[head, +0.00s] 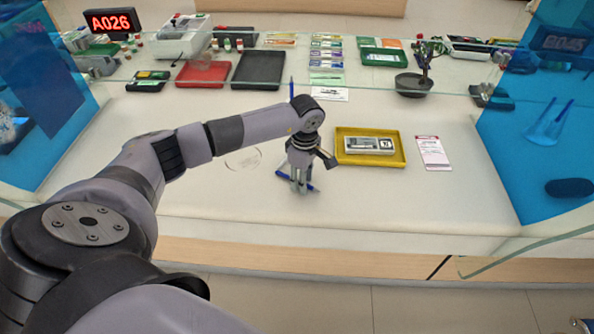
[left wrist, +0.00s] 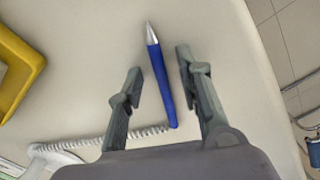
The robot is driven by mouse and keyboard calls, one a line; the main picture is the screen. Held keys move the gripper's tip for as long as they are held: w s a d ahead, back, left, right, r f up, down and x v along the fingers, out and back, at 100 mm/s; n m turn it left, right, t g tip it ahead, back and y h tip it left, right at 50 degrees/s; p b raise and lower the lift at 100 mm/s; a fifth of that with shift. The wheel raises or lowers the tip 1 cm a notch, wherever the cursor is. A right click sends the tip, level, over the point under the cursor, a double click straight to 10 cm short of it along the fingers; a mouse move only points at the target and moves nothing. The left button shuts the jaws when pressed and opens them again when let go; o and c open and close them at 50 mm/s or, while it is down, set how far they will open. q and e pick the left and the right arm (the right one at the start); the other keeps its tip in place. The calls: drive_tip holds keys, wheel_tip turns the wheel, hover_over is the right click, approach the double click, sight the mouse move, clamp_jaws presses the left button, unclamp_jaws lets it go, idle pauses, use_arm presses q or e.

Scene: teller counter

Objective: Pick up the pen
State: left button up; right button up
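A blue pen with a silver tip (left wrist: 160,80) lies on the white counter, and a coiled cord (left wrist: 105,138) runs to its rear end. In the left wrist view my left gripper (left wrist: 160,62) is open, with one finger on each side of the pen. A gap shows between each finger and the pen. In the head view the same gripper (head: 300,187) points down at the counter, and blue bits of the pen (head: 283,175) show beside the fingers. The fingers hide the pen's middle there. My right gripper is in neither view.
A yellow tray (head: 400,160) holding a banknote-like bundle stands just right of the gripper, with a white-and-pink card (head: 433,152) beyond it. Red (head: 203,73) and black (head: 258,70) trays lie farther back. Blue panels flank the counter. The front counter strip is clear.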

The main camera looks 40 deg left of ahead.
use_arm(q)
drive_tip(key=shift+c, duration=0.4)
drive_tip(key=c, duration=0.7)
clamp_jaws()
drive_tip(key=shift+r, duration=0.1)
